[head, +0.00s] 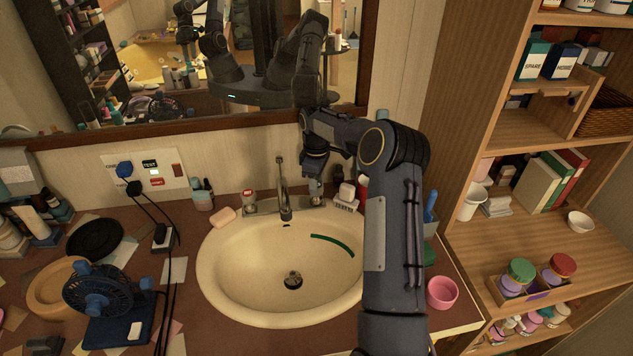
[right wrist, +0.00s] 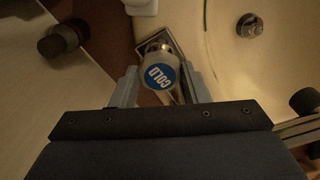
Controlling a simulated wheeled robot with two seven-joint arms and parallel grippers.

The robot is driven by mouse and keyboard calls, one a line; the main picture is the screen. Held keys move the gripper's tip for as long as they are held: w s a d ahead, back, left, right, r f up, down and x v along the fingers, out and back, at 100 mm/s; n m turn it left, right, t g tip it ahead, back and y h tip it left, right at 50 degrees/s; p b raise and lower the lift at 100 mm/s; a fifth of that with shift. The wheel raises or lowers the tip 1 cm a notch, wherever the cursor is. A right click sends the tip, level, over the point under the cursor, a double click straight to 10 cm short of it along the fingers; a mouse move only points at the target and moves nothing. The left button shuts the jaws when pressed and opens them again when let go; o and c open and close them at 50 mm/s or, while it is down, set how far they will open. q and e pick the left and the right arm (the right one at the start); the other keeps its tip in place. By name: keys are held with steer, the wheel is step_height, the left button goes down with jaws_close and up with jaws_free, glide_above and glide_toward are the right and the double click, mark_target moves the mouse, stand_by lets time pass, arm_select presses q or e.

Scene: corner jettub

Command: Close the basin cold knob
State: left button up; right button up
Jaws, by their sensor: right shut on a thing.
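The basin (head: 220,285) is a cream oval sink set in a brown counter, with a metal faucet (head: 283,190) at its back. The cold knob (right wrist: 160,77) has a blue cap reading COLD, and in the right wrist view it sits between the two fingers of my right gripper (right wrist: 166,88). The gripper is shut on it. In the head view my right gripper (head: 316,185) reaches down at the right of the faucet and mostly hides the cold knob. The hot knob (head: 248,196), with a red cap, stands left of the faucet. My left gripper is not in view.
A soap bar (head: 223,217) lies left of the hot knob. Small white containers (head: 346,195) stand close to the right gripper. A blue fan (head: 105,300) stands at left, a pink cup (head: 441,293) at right. A mirror (head: 220,110) hangs behind the basin.

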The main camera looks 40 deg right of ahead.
steer(key=shift+m, duration=0.6)
steer(key=o, duration=1)
steer(key=shift+c, duration=0.2)
step_height(320, 180, up, 8)
steer(key=shift+f, duration=0.1)
